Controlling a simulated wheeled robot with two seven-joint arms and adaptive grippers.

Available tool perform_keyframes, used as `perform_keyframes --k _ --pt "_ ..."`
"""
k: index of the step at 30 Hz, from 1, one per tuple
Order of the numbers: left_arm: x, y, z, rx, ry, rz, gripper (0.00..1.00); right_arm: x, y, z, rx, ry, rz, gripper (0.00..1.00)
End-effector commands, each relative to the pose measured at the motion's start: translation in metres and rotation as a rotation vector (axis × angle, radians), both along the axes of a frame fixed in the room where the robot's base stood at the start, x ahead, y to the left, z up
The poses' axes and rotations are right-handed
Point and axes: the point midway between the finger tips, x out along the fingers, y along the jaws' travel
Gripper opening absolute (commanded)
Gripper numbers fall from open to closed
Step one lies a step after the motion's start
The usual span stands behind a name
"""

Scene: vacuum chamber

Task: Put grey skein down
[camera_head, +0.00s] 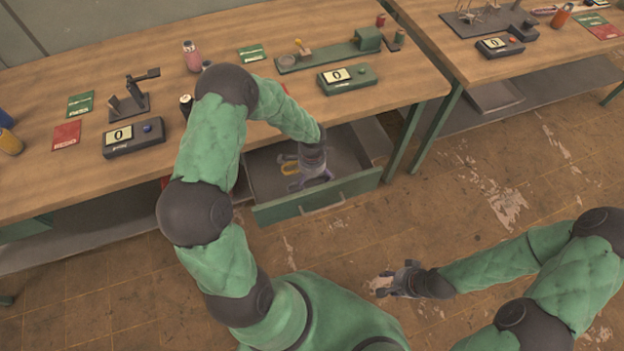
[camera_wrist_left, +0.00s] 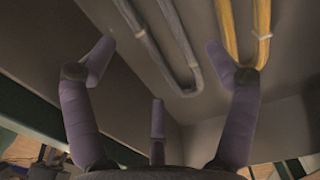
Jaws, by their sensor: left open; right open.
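A grey skein (camera_wrist_left: 158,50) lies on the floor of the open drawer, in front of my left gripper's fingers in the left wrist view. A yellow skein (camera_wrist_left: 245,30) lies beside it, to its right; it also shows in the head view (camera_head: 289,161). My left gripper (camera_head: 308,181) is inside the open drawer (camera_head: 345,186), with its fingers spread. In the wrist view the left gripper (camera_wrist_left: 158,75) has nothing between its fingers, and the grey skein is apart from them. My right gripper (camera_head: 388,282) is open and empty above the floor at the right.
The drawer hangs under a wooden workbench (camera_head: 60,180). On the bench stand a green device (camera_head: 347,78), a dark device (camera_head: 133,137) and a pink bottle (camera_head: 192,57). A second bench (camera_head: 440,30) is at the right. The floor between is clear.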

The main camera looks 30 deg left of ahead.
Motion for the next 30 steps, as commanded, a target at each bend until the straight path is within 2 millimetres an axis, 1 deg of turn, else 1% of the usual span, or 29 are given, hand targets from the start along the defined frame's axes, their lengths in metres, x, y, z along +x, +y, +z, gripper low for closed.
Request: perform_keyframes --k 1,3,9,12,18,30 --pt "0.001 0.001 0.016 0.001 -0.003 0.001 0.86 0.000 0.000 0.008 0.000 0.000 0.000 0.42" --pt "0.001 0.000 0.031 0.000 -0.004 0.001 0.86 0.000 0.000 0.013 0.000 0.000 0.000 0.42" --pt "0.001 0.000 0.068 0.000 -0.003 0.000 0.86 0.000 0.000 0.025 0.000 0.000 0.000 0.42" --pt "0.001 0.000 0.080 0.001 -0.002 0.000 0.86 0.000 0.000 0.029 0.000 0.000 0.000 0.42" --pt "0.000 0.000 0.092 0.000 0.000 0.000 0.86 0.000 0.000 0.032 0.000 0.000 0.000 0.42" --pt "0.000 0.000 0.092 0.000 0.000 0.000 0.86 0.000 0.000 0.032 0.000 0.000 0.000 0.42"
